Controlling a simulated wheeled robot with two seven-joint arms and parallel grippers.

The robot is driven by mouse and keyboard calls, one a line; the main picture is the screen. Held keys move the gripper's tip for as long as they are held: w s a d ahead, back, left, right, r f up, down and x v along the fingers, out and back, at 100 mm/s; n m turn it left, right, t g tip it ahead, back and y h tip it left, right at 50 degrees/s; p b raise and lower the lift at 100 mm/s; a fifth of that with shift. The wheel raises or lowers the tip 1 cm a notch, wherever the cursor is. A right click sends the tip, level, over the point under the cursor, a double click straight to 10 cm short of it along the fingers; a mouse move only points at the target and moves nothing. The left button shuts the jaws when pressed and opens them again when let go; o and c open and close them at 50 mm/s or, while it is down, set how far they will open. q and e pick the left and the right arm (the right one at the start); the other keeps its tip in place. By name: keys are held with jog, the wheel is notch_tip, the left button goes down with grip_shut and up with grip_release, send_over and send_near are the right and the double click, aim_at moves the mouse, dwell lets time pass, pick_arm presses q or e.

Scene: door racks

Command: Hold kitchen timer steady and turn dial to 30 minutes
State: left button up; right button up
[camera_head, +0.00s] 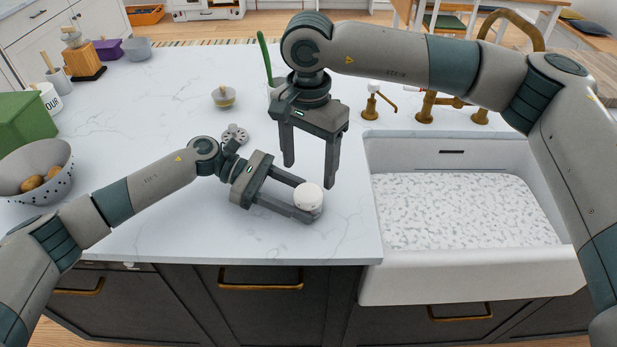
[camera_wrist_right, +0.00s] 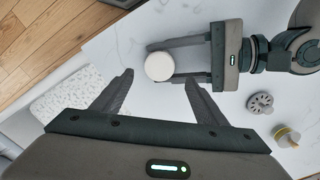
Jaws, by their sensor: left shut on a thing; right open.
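The kitchen timer (camera_head: 308,196) is a small round white thing near the counter's front edge, left of the sink. My left gripper (camera_head: 305,199) is shut on it, with a finger on either side. In the right wrist view the timer (camera_wrist_right: 159,66) shows as a pale disc between the left gripper's fingers. No dial marks can be read in either view. My right gripper (camera_head: 308,178) is open and empty, pointing down above and behind the timer. Its two fingers (camera_wrist_right: 155,95) show spread apart in the right wrist view, with the timer beyond the gap between them.
The white sink (camera_head: 455,280) with brass taps (camera_head: 427,106) lies to the right. A grey round gadget (camera_head: 235,135) and a small jar (camera_head: 223,97) stand behind my left gripper. A colander (camera_head: 40,165) and a green box (camera_head: 22,120) are far left.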

aim_at(309, 190)
jog(key=shift+r, duration=2.75)
jog(key=shift+w+n, duration=0.1)
jog(key=shift+n, duration=1.8)
jog(key=shift+f, duration=0.1)
notch_tip(309, 190, down, 12)
jog(key=shift+r, duration=0.1)
jog(key=shift+c, duration=0.4)
jog(key=c, duration=1)
